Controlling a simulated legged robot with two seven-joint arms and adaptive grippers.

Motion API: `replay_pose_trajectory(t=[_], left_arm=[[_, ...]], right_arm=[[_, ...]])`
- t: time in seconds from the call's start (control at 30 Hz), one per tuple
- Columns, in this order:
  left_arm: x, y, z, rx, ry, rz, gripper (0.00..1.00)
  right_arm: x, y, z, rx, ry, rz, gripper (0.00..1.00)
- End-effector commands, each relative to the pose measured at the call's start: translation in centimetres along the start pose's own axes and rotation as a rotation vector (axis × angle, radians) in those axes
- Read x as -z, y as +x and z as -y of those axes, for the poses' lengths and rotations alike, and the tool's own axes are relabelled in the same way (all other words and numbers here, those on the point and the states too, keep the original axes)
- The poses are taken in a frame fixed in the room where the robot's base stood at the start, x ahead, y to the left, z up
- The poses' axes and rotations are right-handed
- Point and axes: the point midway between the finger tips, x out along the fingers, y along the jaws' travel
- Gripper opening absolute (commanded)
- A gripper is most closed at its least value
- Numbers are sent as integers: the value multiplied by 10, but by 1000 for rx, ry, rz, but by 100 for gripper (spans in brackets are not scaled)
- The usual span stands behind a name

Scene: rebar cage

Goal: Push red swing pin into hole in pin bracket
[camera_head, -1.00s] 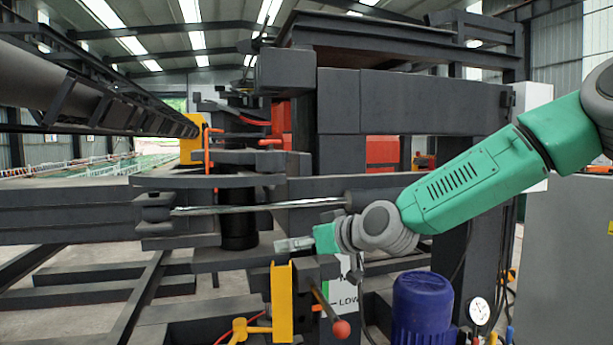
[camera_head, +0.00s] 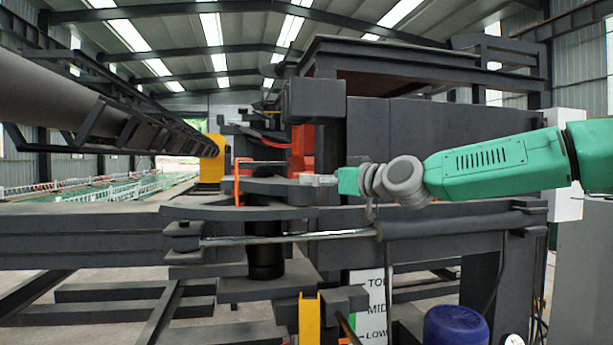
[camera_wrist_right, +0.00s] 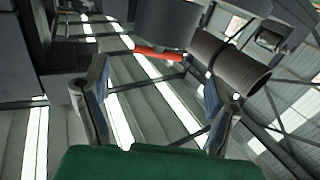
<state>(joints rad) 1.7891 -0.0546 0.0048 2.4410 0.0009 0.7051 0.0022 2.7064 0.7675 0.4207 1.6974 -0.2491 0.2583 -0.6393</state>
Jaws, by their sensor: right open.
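My right gripper (camera_head: 318,179) comes in from the right in the head view, in front of the dark machine. In the right wrist view its two fingers stand wide apart with nothing between them (camera_wrist_right: 156,85). A red bar (camera_wrist_right: 158,53) shows beyond the fingertips, beside a dark grey cylinder (camera_wrist_right: 165,22), apart from the gripper. In the head view an orange-red bent rod (camera_head: 237,176) stands left of the gripper, and a red part (camera_head: 274,136) sits higher up. I cannot tell which of these is the swing pin. The bracket hole cannot be made out. My left gripper is not in view.
A long dark beam (camera_head: 420,228) crosses below my right arm. A big dark block (camera_head: 317,99) overhangs above the gripper. A blue motor (camera_head: 455,325) and a yellow post (camera_head: 309,318) stand low in front. A large pipe (camera_head: 70,90) runs along the left.

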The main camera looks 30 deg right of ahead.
Motion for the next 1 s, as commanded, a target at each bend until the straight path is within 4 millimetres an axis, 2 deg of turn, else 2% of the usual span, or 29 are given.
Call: replay_pose_trajectory(t=[0.2,0.4,0.57,0.83,0.87,1.0], left_arm=[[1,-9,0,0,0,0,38],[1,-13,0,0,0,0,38],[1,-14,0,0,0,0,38],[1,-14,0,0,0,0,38],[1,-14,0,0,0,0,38],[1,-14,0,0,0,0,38]], right_arm=[[-2,36,-6,-2,6,1,79],[-2,59,-7,-1,6,-1,79],[-1,67,-6,0,6,-1,79],[0,69,-2,0,3,-1,79],[0,69,-2,0,3,-1,72],[-1,68,-4,0,4,-1,23]])
